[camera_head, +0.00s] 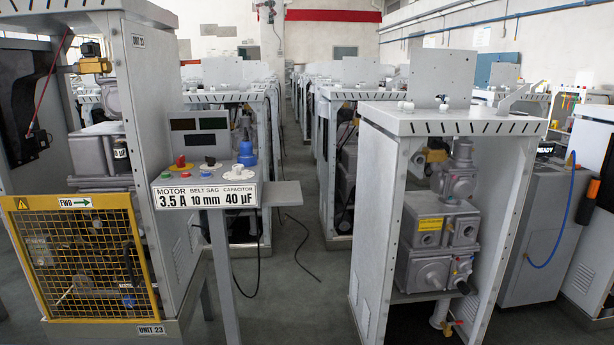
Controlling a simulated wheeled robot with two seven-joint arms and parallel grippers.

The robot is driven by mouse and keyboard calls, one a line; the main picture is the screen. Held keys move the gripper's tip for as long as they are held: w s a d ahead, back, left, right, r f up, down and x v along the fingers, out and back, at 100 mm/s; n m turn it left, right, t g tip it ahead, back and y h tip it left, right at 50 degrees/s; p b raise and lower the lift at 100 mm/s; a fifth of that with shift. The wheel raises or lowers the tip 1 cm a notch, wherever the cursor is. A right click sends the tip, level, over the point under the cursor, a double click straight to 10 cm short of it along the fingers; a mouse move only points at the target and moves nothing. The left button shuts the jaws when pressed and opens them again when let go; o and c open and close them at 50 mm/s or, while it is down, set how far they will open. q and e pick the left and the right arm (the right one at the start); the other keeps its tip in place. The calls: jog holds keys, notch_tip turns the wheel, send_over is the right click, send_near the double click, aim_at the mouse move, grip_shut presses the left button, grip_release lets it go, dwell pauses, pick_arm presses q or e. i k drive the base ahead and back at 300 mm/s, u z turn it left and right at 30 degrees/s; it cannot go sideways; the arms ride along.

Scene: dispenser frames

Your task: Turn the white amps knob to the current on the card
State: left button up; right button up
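The grey control panel (217,166) stands on a post beside the open cabinet marked UNIT 23. The card (205,196) on its front reads MOTOR 3.5 A, BELT SAG 10 mm, CAPACITOR 40 µF. A small white knob (238,169) sits on the panel's right part. Its pointer and scale are too small to read, and I cannot tell whether it is marked amps. A red knob (181,162), a black knob (210,161) and a larger blue knob (247,154) are also on the panel. Neither of my grippers is in view.
A yellow mesh guard (80,262) covers the lower front of the left cabinet. A grey ledge (281,194) sticks out right of the panel. Another open dispenser cabinet (374,225) stands at right. Clear floor (305,300) with a loose cable lies between them.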

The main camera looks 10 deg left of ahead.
aim_at(237, 168)
jog(key=u, duration=1)
jog(key=i, duration=1.2)
jog(key=z, duration=0.2)
